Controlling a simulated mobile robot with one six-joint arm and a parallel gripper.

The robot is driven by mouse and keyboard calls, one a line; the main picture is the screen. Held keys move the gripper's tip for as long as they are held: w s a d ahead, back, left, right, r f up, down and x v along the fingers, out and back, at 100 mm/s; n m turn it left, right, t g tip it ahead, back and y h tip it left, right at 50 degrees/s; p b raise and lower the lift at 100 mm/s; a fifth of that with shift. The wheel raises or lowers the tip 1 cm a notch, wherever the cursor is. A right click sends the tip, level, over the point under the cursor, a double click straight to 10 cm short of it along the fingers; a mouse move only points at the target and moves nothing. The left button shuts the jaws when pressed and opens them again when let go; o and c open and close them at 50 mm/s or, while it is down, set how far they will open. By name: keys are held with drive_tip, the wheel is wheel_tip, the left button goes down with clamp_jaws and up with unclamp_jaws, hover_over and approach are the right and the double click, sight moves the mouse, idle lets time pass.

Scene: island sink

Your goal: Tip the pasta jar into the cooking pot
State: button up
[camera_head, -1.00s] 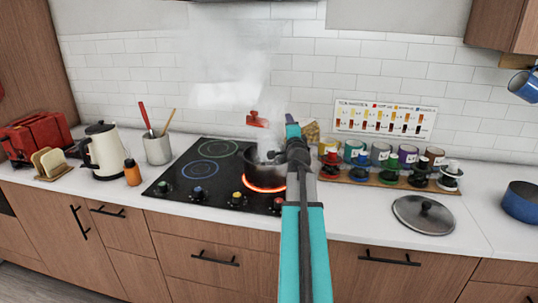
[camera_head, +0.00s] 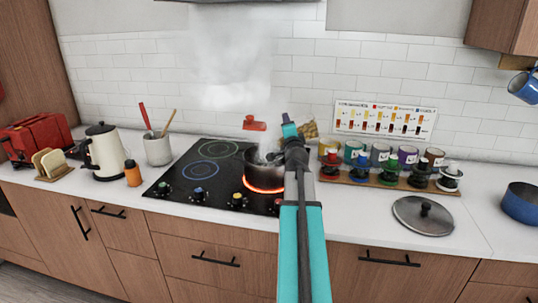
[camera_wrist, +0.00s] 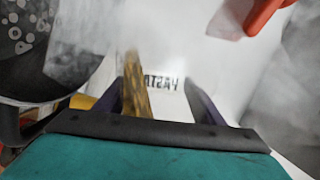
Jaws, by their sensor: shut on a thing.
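My gripper (camera_head: 291,130) is shut on the pasta jar (camera_head: 309,131), just right of and above the cooking pot. The jar is mostly hidden behind my gripper and steam; golden pasta shows on its right. In the wrist view a pale label (camera_wrist: 165,83) reading PASTA upside down lies between my fingers (camera_wrist: 160,103), beside a golden strip. A red piece (camera_head: 254,125), seemingly part of the jar, hangs above the pot, tilted. The dark cooking pot (camera_head: 252,176) sits on a glowing red burner, partly hidden by my arm. Its bubbling inside shows in the wrist view (camera_wrist: 22,40).
Steam (camera_head: 232,75) rises over the black hob (camera_head: 185,180). A rack of colourful mugs and spools (camera_head: 388,180) stands right of my arm, with a lid (camera_head: 423,214) and blue pot (camera_head: 520,203) farther right. A kettle (camera_head: 105,152) and utensil crock (camera_head: 158,150) stand left.

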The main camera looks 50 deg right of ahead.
drive_tip(key=shift+r, duration=0.2)
drive_tip(key=shift+w+a+f+n, duration=0.2)
drive_tip(key=shift+n, duration=0.35)
drive_tip(key=shift+w+a+f+n, duration=0.15)
drive_tip(key=shift+a+f+n, duration=0.05)
drive_tip(key=shift+n, duration=0.35)
idle(0.4)
drive_tip(key=shift+w+a+r+n+p, duration=0.3)
drive_tip(key=shift+w+a+r+n, duration=0.1)
drive_tip(key=shift+n, duration=0.4)
idle(1.2)
idle(2.0)
drive_tip(key=shift+s+d+f+b, duration=0.15)
drive_tip(key=shift+f+b, duration=0.15)
drive_tip(key=shift+b, duration=0.05)
drive_tip(key=shift+s+d+f+m+b, duration=0.2)
drive_tip(key=shift+f+m+b, duration=0.1)
drive_tip(key=shift+m, duration=0.2)
drive_tip(key=shift+s+d+f+m+b, duration=0.15)
drive_tip(key=shift+m+b, duration=0.15)
drive_tip(key=shift+m, duration=0.2)
drive_tip(key=shift+s+d+r+m+p, duration=0.15)
drive_tip(key=shift+r+m+p, duration=0.2)
drive_tip(key=shift+r+p, duration=0.05)
drive_tip(key=shift+s+d+r+m+p, duration=0.1)
drive_tip(key=shift+d+r+m+p, duration=0.05)
drive_tip(key=shift+r+m+p, duration=0.25)
drive_tip(key=shift+f, duration=0.1)
drive_tip(key=shift+f, duration=0.1)
